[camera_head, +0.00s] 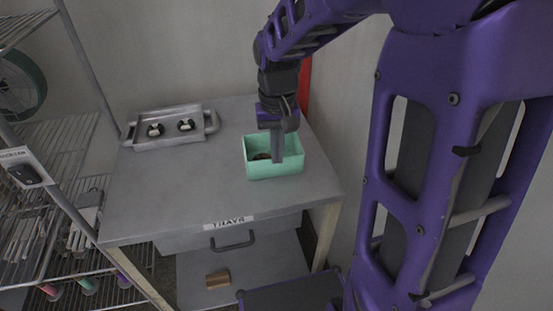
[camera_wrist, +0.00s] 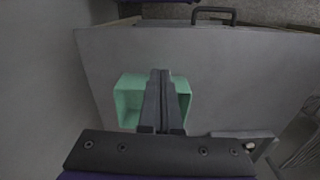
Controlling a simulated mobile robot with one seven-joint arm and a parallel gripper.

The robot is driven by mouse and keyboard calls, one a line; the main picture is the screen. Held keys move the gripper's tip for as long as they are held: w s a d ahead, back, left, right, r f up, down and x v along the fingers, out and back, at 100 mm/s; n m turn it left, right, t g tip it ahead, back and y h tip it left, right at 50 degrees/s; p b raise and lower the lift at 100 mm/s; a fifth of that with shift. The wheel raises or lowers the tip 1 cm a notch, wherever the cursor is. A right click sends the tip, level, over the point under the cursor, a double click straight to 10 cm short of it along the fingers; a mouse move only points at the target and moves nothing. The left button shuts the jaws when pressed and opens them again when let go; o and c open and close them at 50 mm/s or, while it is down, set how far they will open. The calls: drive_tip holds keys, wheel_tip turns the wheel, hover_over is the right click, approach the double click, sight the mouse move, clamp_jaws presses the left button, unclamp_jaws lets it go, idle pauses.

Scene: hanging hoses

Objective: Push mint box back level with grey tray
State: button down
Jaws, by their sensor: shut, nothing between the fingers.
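The mint box (camera_head: 287,168), an open-topped rectangular bin, stands upright on the right part of the grey table. A small dark brown thing shows inside it. It also shows in the wrist view (camera_wrist: 127,103), partly hidden by my fingers. The grey tray (camera_head: 142,142) lies at the table's back left; the box sits nearer the front edge than the tray. A corner of the tray shows at the lower right of the wrist view (camera_wrist: 238,134).
Two small dark-and-white items sit in the tray. The table (camera_head: 175,200) is clear left of the box and in front of it. A drawer with a handle (camera_head: 233,242) is below the front edge. A wire rack (camera_head: 45,220) stands at left; a wall is behind.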

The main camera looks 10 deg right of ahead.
wheel_tip(320, 180, down, 10)
drive_tip(key=shift+s+f+b, duration=0.1)
drive_tip(key=shift+b, duration=0.9)
drive_tip(key=w, duration=0.2)
drive_tip(key=shift+w, duration=0.3)
drive_tip(key=shift+w+d, duration=0.15)
drive_tip(key=shift+w, duration=0.65)
drive_tip(key=shift+w, duration=0.25)
drive_tip(key=w+p, duration=0.1)
drive_tip(key=w, duration=0.6)
drive_tip(key=w+d+p, duration=0.1)
drive_tip(key=w+p, duration=0.1)
drive_tip(key=w, duration=0.6)
drive_tip(key=w+d+p, duration=0.1)
drive_tip(key=w+p, duration=0.1)
drive_tip(key=w, duration=0.5)
drive_tip(key=shift+w, duration=0.25)
